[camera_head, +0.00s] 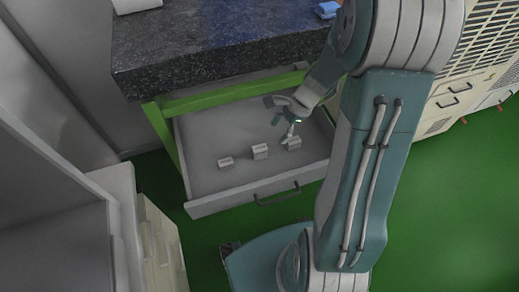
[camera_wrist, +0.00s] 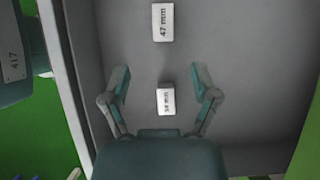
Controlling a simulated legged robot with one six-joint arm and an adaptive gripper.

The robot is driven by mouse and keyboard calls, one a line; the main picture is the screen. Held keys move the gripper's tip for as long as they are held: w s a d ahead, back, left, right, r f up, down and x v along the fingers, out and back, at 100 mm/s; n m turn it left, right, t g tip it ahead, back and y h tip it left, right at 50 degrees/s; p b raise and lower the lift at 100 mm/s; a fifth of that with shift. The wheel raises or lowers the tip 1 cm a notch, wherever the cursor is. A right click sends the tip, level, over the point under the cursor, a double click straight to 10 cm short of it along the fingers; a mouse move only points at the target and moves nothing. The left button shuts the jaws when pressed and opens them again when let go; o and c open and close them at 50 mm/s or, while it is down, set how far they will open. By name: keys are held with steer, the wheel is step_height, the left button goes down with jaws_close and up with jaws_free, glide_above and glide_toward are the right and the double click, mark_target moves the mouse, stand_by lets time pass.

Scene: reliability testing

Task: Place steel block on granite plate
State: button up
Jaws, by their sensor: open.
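Three small grey steel blocks stand apart in the open drawer: a left block (camera_head: 225,162), a middle block (camera_head: 260,151) and a right block (camera_head: 293,142). My gripper (camera_head: 287,122) is open and empty, reaching down into the drawer over the right block. In the wrist view, a small block with a blurred mm label (camera_wrist: 166,102) appears between the two spread fingers of my gripper (camera_wrist: 162,82). A block marked 47 mm (camera_wrist: 162,22) lies beyond it. The dark speckled granite plate (camera_head: 210,45) is above the drawer on a green frame.
The drawer (camera_head: 245,190) has a grey floor and a dark front handle (camera_head: 277,196). A pale object (camera_head: 135,5) and a blue object (camera_head: 328,9) sit on the granite; its middle is clear. A pale cabinet (camera_head: 470,85) stands at right.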

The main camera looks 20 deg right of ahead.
mark_target(263, 147)
steer(key=x, duration=0.5)
steer(key=shift+a+f, duration=0.2)
steer(key=x, duration=0.5)
steer(key=shift+w+a, duration=0.1)
steer(key=shift+w, duration=0.15)
jaws_close()
